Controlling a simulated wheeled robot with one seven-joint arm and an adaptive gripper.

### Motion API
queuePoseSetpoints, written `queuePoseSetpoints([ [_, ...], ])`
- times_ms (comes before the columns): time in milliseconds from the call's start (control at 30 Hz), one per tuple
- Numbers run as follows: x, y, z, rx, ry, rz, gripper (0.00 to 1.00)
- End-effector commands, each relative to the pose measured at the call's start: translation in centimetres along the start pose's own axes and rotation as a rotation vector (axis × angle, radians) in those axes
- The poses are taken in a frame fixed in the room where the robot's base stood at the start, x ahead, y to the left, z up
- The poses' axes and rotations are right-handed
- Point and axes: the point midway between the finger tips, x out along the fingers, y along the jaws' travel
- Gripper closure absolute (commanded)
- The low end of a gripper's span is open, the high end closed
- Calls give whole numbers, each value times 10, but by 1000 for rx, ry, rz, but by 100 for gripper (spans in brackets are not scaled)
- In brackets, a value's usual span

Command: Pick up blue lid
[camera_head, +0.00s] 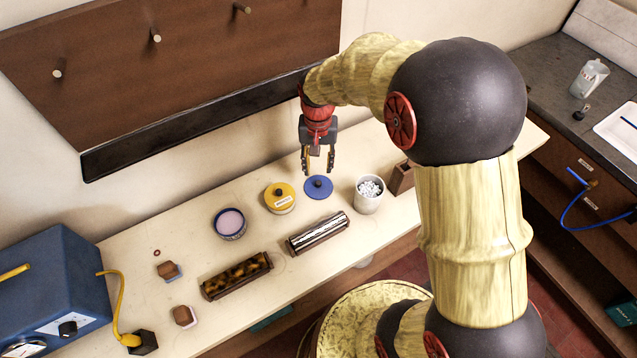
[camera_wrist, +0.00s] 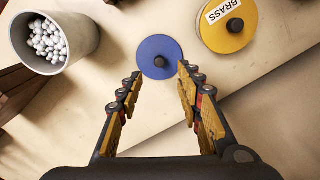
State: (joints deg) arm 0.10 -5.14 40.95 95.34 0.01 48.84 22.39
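The blue lid (camera_head: 318,187) is a flat round disc with a dark knob in its middle, lying on the light workbench (camera_head: 110,255). It also shows in the wrist view (camera_wrist: 159,57), just beyond my fingertips and roughly centred between them. My gripper (camera_head: 318,172) is above the lid, pointing down, with its fingers apart and nothing between them. In the wrist view my gripper (camera_wrist: 160,80) shows both fingers spread wide. A gap between gripper and lid seems to remain; its height is hard to tell.
A yellow lid labelled BRASS (camera_wrist: 229,22) sits on a container close beside the blue lid. A white cup of pellets (camera_head: 368,195) stands on the other side. An open blue-rimmed tub (camera_head: 229,223) and two rolls, one silvery (camera_head: 318,233) and one brown (camera_head: 236,276), lie nearby.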

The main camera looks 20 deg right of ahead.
Motion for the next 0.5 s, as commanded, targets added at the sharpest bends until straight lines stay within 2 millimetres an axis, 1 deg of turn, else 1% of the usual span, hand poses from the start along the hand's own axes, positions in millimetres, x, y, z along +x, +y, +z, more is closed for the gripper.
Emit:
queuePoseSetpoints([
  [200, 22, 0, 0, 5, -1, 1, 64],
  [367, 32, 0, 0, 4, -1, 0, 64],
  [500, 51, 0, 0, 4, -2, 1, 64],
])
